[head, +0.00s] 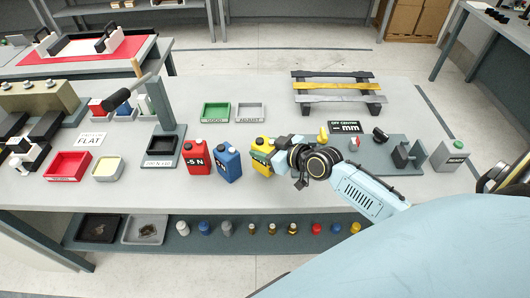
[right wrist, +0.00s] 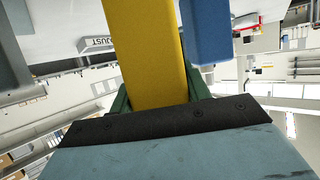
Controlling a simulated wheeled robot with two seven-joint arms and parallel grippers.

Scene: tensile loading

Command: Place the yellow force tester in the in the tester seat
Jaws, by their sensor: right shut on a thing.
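The yellow force tester (head: 261,157) is a yellow can with a dark top, right of the blue tester (head: 228,162) and the red "-5 N" tester (head: 196,157). My right gripper (head: 278,159) is shut on it from the right and hides part of it. In the right wrist view the yellow body (right wrist: 148,50) sits between the fingers (right wrist: 158,92), with the blue one (right wrist: 208,30) close by. I cannot tell whether it touches the table. A dark square seat (head: 165,148) with a label stands left of the red tester, at a post's foot. My left gripper is not in view.
A post with a lever (head: 117,98) rises behind the dark seat. Green (head: 216,113) and grey (head: 250,112) trays lie behind the testers. A rack with a yellow bar (head: 335,86) stands at the back right. Below the front edge, a shelf holds several small parts.

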